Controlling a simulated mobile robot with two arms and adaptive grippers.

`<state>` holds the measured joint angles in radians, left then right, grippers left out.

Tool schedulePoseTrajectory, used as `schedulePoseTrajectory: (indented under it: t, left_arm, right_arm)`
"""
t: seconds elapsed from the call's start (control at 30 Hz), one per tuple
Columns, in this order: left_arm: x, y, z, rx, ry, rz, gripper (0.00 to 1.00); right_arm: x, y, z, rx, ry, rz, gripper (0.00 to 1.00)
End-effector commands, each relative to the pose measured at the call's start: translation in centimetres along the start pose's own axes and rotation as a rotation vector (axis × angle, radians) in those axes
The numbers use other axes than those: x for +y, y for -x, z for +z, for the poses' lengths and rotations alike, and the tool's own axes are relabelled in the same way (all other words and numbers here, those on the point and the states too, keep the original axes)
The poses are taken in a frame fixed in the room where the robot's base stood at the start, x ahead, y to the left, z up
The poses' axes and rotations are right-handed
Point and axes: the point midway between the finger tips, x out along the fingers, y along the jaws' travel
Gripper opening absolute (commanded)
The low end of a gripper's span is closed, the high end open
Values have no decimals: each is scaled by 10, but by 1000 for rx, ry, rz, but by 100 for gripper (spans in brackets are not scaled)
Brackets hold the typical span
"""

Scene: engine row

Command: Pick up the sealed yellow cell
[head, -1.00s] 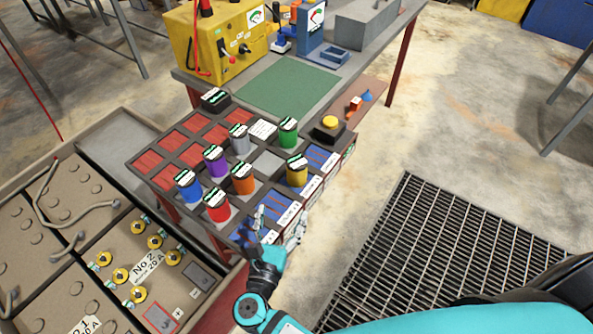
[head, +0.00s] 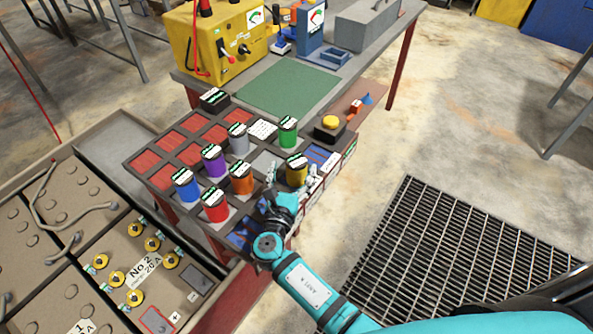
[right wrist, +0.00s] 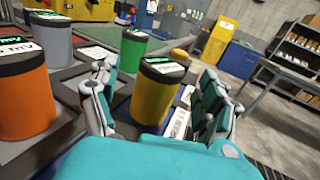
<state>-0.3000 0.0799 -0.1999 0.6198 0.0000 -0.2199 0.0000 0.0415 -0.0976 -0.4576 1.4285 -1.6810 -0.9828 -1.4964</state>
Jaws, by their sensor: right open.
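The yellow cell (head: 297,171) is an upright yellow cylinder with a black top and a green-and-white label. It stands at the right front of the tray of cells (head: 150,177) in the head view. In the right wrist view the yellow cell (right wrist: 156,92) is straight ahead, between the fingers. My right gripper (head: 291,184) is open, just in front of the cell, with a finger on either side; contact cannot be told. The open fingers also show in the right wrist view (right wrist: 157,100). My left gripper is not in view.
The orange cell (head: 242,179) stands close left of the yellow one, and the green cell (head: 288,132) stands behind it. Red (head: 215,205), blue, purple and grey cells stand further left. A yellow button box (head: 330,128) sits behind right. Floor grating (head: 420,260) lies to the right.

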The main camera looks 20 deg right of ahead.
Motion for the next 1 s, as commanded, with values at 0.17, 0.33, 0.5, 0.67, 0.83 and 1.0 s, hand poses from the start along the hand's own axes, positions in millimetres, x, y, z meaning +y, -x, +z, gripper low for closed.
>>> schedulePoseTrajectory:
  t: [0.17, 0.33, 0.5, 0.67, 0.83, 1.0]
  left_arm:
    - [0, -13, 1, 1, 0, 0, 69]
    - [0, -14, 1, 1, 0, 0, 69]
    - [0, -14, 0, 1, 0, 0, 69]
    - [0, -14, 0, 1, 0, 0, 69]
    - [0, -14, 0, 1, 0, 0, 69]
    - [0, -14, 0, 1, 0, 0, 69]
  right_arm:
    - [-3, -28, -5, -2, 0, -2, 80]
    - [-2, -40, -4, 0, 1, 0, 80]
    - [-3, -40, -4, 0, 1, 0, 77]
    - [-3, -39, -3, 0, 1, 0, 56]
    - [-3, -39, -4, 0, 0, 0, 34]
    - [-3, -39, -4, 0, 0, -1, 12]
